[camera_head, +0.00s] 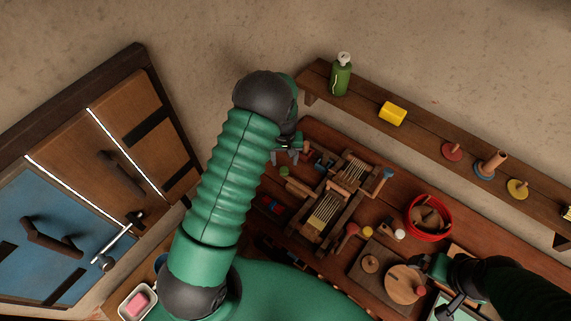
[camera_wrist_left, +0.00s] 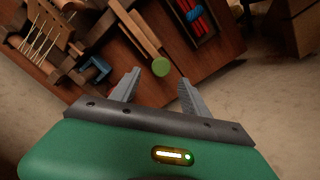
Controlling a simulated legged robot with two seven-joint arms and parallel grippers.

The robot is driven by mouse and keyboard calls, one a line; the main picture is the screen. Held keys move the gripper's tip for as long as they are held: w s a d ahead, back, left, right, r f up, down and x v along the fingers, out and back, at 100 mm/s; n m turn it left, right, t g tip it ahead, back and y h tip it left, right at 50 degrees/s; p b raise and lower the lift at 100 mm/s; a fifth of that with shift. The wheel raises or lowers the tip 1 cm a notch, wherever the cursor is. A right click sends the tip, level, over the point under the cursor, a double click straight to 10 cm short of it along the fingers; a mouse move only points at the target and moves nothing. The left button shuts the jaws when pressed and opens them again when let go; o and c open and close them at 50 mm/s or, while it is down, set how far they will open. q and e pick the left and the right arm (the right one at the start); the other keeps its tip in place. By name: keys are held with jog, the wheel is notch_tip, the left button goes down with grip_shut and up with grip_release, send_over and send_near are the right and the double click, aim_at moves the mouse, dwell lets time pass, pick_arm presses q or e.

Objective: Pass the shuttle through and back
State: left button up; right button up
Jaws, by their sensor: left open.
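A small wooden loom (camera_head: 325,212) with pale warp threads lies on the brown table; part of it also shows at the upper left of the left wrist view (camera_wrist_left: 42,38). I cannot tell for certain which piece is the shuttle. A wooden rod with a round green end (camera_wrist_left: 160,67) lies beside the loom, and its green end shows in the head view (camera_head: 284,171). My left gripper (camera_head: 285,157) is open and empty above the table's back left edge, with the green end beyond its fingertips. My right gripper (camera_head: 440,268) is at the right, its jaws unclear.
A round wooden lid (camera_head: 404,284) is near my right gripper. The wall shelf (camera_head: 430,135) holds a green bottle (camera_head: 341,76), a yellow block (camera_head: 392,113) and pegs. My left arm hides part of the table.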

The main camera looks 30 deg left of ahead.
aim_at(285, 169)
pick_arm(q)
notch_tip(285, 169, down, 5)
jog(key=shift+r+p, duration=0.2)
jog(key=shift+p, duration=0.2)
jog(key=shift+s+f, duration=0.2)
jog(key=shift+f, duration=0.05)
jog(key=shift+w, duration=0.15)
grip_shut()
dwell(0.8)
